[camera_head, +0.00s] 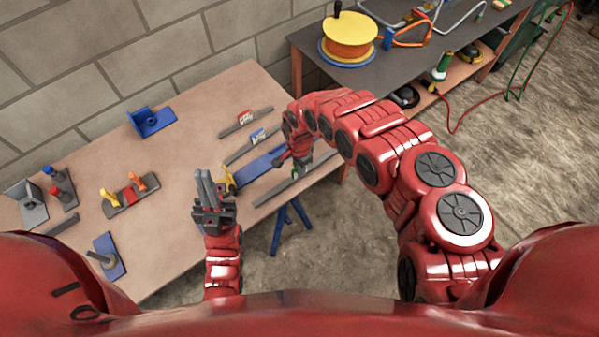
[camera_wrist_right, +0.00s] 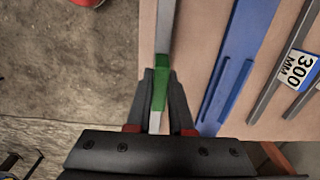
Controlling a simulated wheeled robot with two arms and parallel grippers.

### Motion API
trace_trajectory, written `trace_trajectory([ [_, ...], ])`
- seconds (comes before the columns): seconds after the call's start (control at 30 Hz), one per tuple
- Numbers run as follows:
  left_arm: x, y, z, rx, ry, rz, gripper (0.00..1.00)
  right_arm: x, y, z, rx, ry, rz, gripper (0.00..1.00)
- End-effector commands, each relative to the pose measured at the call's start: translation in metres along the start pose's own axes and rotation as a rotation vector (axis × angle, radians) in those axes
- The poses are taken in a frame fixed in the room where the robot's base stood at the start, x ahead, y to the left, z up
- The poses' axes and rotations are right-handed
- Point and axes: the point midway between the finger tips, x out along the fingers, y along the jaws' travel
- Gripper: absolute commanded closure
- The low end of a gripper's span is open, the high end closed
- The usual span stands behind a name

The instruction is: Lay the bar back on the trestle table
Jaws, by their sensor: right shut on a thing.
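The grey bar (camera_head: 271,192) has a green section, and it also shows in the right wrist view (camera_wrist_right: 165,35). My right gripper (camera_wrist_right: 158,90) is shut on the bar around its green section (camera_wrist_right: 160,82). In the head view my right gripper (camera_head: 297,160) is at the right end of the trestle table (camera_head: 190,125). The bar runs along the table's front edge; I cannot tell whether it touches the top. My left gripper (camera_head: 207,185) points up in front of the table, holding nothing visible; its jaw gap is unclear.
A blue rail (camera_head: 257,167) lies beside the bar, with labelled grey bars (camera_head: 246,122) behind it. A yellow item (camera_head: 228,178) is near my left gripper. Several fixtures, including a blue bracket (camera_head: 151,121), stand farther left. A dark bench (camera_head: 345,75) with a yellow reel (camera_head: 350,33) is at the back right.

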Motion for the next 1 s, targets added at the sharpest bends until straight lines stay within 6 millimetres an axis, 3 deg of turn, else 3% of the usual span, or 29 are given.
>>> trace_trajectory([
  [0.23,0.003,0.000,0.000,0.000,0.000,0.000,1.00,0.001,-0.006,-0.005,0.004,0.004,0.000,1.00],
  [0.57,0.010,-0.001,-0.002,0.000,0.000,0.000,1.00,0.031,-0.004,-0.003,0.004,0.001,0.003,1.00],
  [1.0,0.010,-0.001,-0.002,0.000,0.000,0.000,1.00,0.036,-0.004,-0.005,0.004,0.004,0.004,1.00],
])
